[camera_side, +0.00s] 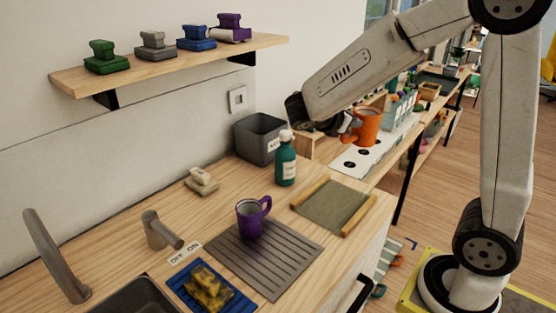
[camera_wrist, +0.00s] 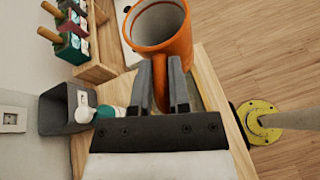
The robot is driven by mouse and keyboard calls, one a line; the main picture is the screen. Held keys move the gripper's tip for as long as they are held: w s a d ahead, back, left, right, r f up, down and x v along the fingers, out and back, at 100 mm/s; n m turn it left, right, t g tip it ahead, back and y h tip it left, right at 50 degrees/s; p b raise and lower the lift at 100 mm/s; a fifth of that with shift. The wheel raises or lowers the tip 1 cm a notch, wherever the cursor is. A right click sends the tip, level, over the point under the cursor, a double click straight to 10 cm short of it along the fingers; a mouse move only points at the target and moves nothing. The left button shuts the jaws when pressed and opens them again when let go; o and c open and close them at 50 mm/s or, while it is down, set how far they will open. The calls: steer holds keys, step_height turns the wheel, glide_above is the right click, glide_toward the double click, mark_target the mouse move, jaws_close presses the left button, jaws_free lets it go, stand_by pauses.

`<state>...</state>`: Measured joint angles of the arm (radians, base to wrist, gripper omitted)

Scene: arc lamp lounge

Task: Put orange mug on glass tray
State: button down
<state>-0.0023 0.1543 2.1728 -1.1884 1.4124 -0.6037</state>
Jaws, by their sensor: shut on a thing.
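My gripper (camera_wrist: 161,84) is shut on the handle of the orange mug (camera_wrist: 160,30), with a finger on each side of it. The mug hangs in the air, its mouth facing up, in the side view (camera_side: 367,126), beyond the counter's right part. A flat tray with a greenish-grey base and two wooden side handles (camera_side: 333,204) lies on the counter, lower and nearer than the mug; it looks like the glass tray, and it is empty. In the wrist view the gripper and mug hide most of it.
A purple mug (camera_side: 248,219) stands on the ribbed grey mat (camera_side: 277,268), left of the tray. A green bottle (camera_side: 286,163) and a dark grey bin (camera_side: 258,139) stand behind the tray. A wall shelf (camera_side: 170,66) is at upper left.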

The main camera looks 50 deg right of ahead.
steer(key=w+a+r+n+t, duration=0.1)
steer(key=w+r+n+t, duration=0.1)
steer(key=w+n+t, duration=0.15)
glide_above(324, 213)
step_height(324, 213, down, 14)
steer(key=shift+f+m+g, duration=0.25)
steer(key=shift+f+m, duration=0.2)
steer(key=shift+f, duration=0.5)
steer(key=shift+f, duration=0.1)
steer(key=shift+f, duration=2.1)
steer(key=shift+f, duration=1.75)
steer(key=shift+f, duration=0.1)
